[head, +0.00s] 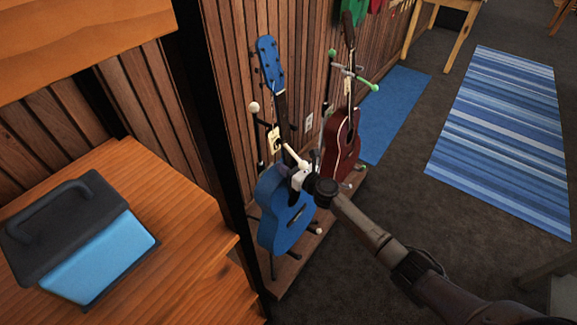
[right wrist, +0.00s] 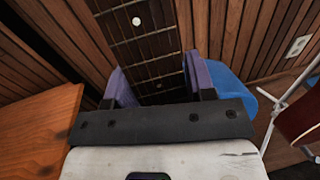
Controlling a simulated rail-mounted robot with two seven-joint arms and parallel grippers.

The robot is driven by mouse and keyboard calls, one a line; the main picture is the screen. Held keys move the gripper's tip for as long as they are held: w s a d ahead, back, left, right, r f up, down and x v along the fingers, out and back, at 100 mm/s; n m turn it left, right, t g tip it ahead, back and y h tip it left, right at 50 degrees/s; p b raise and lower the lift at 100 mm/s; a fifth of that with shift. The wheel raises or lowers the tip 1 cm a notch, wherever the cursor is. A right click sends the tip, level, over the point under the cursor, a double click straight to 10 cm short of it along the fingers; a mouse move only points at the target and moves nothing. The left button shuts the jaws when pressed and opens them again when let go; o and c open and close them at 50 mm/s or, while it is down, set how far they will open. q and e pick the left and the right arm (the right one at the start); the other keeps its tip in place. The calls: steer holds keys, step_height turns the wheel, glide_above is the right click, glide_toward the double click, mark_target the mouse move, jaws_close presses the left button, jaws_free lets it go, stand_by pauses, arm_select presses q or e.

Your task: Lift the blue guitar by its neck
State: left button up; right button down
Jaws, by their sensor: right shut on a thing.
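The blue guitar (head: 274,212) stands upright on a stand by the wood-panelled wall, with its blue headstock (head: 268,62) at the top and a paper tag hanging at its neck. My right gripper (head: 292,166) is shut on the guitar's neck, just above the body. In the right wrist view the dark fretboard (right wrist: 146,45) runs between the two purple finger pads (right wrist: 158,86), and part of the blue body (right wrist: 232,90) shows at the right. The contact behind the neck is hidden. My left gripper is not in view.
A dark red guitar (head: 341,145) stands on a stand close at the right. A wooden table (head: 185,225) with a black and blue case (head: 98,270) is at the left. A dark post (head: 215,130) rises near the guitar. Striped rug (head: 500,135) and open floor lie right.

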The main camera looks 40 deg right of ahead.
step_height(320, 180, up, 2)
steer(key=shift+w+r+p, duration=0.1)
steer(key=shift+r+p, duration=0.15)
steer(key=shift+p, duration=0.35)
steer(key=shift+s, duration=0.3)
steer(key=s+d+p, duration=0.2)
steer(key=s, duration=0.7)
steer(key=s+d+p, duration=0.2)
steer(key=s+d, duration=0.1)
steer(key=s, duration=0.6)
steer(key=shift+s, duration=0.2)
steer(key=shift+f, duration=0.1)
steer(key=c, duration=1)
jaws_free()
steer(key=c, duration=0.7)
jaws_close()
